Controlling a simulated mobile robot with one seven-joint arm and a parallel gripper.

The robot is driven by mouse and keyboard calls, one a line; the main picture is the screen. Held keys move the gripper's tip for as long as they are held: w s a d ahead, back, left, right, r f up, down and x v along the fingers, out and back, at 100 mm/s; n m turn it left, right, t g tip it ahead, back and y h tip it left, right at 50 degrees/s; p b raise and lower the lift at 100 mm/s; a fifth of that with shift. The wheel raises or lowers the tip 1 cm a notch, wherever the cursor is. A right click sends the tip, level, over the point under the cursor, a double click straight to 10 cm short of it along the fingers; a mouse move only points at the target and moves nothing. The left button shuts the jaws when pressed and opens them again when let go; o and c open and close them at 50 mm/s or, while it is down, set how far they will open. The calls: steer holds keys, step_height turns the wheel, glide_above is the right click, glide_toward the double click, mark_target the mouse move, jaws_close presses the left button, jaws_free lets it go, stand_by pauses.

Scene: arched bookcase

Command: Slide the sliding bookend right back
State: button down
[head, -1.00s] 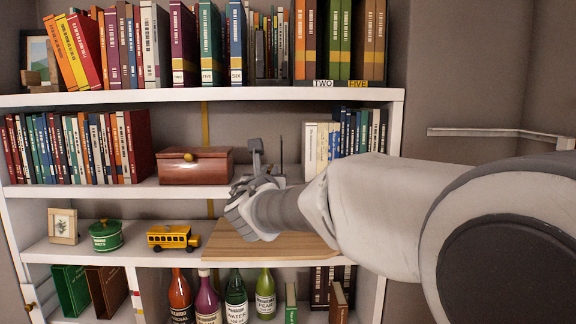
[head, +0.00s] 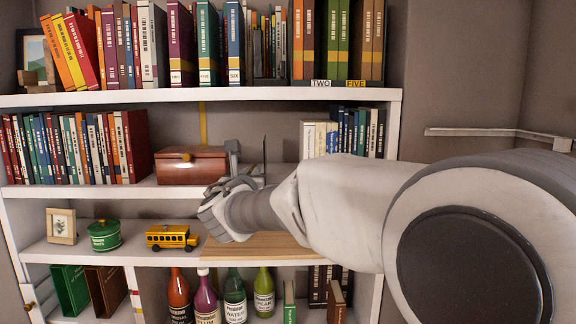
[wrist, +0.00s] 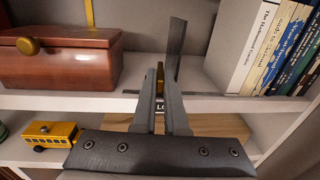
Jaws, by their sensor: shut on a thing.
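The sliding bookend (head: 265,156) is a thin dark upright plate on the middle shelf, between the brown box and the pale books. In the wrist view the plate (wrist: 177,48) stands just beyond my fingers, nearly edge-on. My gripper (wrist: 161,88) is shut on a small brass-coloured piece (wrist: 160,77) in front of the plate, which looks like the bookend's handle. In the head view my gripper (head: 233,160) is beside the box's right end, and my arm hides the bookend's lower part.
The reddish-brown box (head: 190,168) with a brass knob is close on the left. Pale books (wrist: 247,45) stand on the right, with a gap before them. A wooden board (head: 250,246) juts out below, beside a yellow toy bus (head: 172,238). Bottles (head: 235,290) stand lower down.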

steer(key=shift+a, duration=1.1)
steer(key=c, duration=1)
jaws_free()
